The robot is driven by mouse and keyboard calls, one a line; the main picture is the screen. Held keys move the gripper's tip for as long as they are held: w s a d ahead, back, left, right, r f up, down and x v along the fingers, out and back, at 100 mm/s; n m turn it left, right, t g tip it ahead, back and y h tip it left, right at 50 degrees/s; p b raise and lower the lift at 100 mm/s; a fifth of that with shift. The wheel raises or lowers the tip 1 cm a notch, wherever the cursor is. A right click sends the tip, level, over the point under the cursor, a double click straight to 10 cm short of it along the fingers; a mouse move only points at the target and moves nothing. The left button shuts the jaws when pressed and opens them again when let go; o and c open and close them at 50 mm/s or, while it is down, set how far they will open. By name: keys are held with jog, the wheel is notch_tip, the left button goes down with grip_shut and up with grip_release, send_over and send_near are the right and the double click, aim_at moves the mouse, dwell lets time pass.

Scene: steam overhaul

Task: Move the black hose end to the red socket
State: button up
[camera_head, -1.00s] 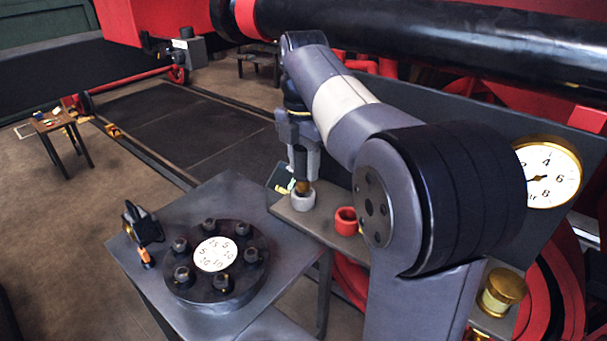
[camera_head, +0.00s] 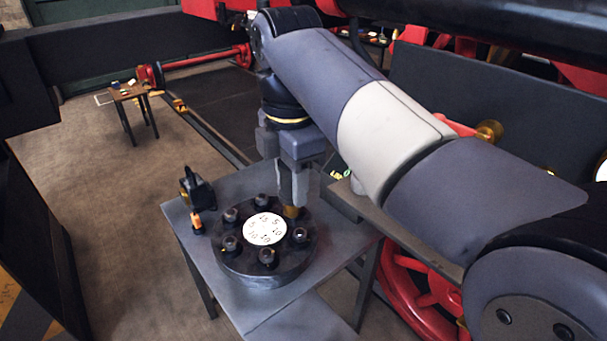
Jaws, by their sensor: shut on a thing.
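My gripper (camera_head: 292,192) points down at the centre and is shut on a dark piece with a brass tip, which I take for the black hose end (camera_head: 291,211). The brass tip shows just below the jaws, overlapping the right rim of the dark round flange (camera_head: 268,268) in the picture. I cannot tell whether it touches the flange. The jaws hide most of the held piece. The red socket is not visible; my arm covers that part of the grey shelf (camera_head: 430,243).
The flange has several bolts and a white numbered dial (camera_head: 265,229), and sits on a grey table (camera_head: 200,250). A small black device (camera_head: 197,187) stands on its left corner. A small wooden stool (camera_head: 128,93) is farther off. The brown floor (camera_head: 80,150) at left is clear.

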jog(key=shift+r+p, duration=2.45)
